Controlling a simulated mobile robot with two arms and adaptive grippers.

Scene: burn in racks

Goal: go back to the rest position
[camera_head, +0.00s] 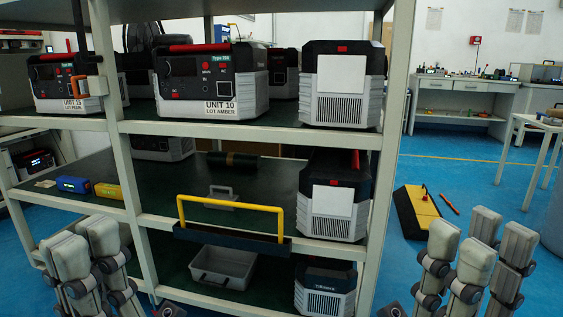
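My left gripper (86,247) is at the lower left, in front of the rack's lower left part. Its fingers point up and stand apart, with nothing seen between them. My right gripper (480,243) is at the lower right, to the right of the rack and over the blue floor. Its fingers also point up, spread and empty. Both palms are low in the view or cut off by its bottom edge.
A metal rack (123,165) stands close ahead, bearing several power units, including UNIT 10 (211,80). A tray with a yellow handle (231,206) sits at the shelf front. A black-and-yellow wedge (421,207) lies on the floor at right. A white table (541,124) stands beyond.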

